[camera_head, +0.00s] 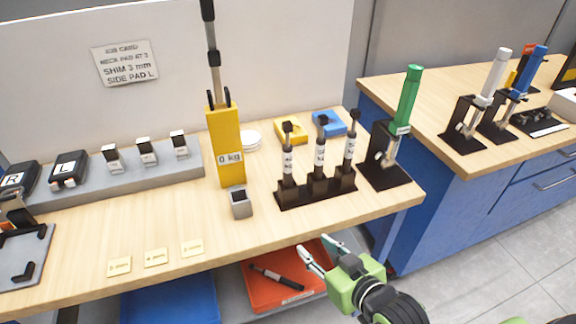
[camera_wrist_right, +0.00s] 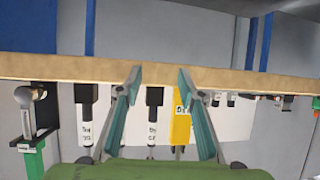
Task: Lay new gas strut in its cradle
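Three small black-and-white gas struts stand upright in a black rack (camera_head: 340,190): the left strut (camera_head: 288,160), the middle strut (camera_head: 320,153) and the right strut (camera_head: 349,153). Their labels are too small to read. Another dark strut-like piece (camera_head: 270,274) lies in the red bin (camera_head: 253,298) under the table. I cannot tell which fixture is the cradle. My right gripper (camera_head: 312,243) is open and empty, in front of the table edge and below the rack. In the wrist view, its open fingers (camera_wrist_right: 158,74) frame a strut (camera_wrist_right: 154,120) beyond them. My left gripper is not in view.
A yellow "0 kg" tester (camera_head: 229,165) stands left of the rack, a small grey cup (camera_head: 240,203) before it. A green-handled tool (camera_head: 408,100) stands right. A grey plate (camera_head: 22,265) with black brackets sits far left. The front tabletop is mostly clear around three small tags.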

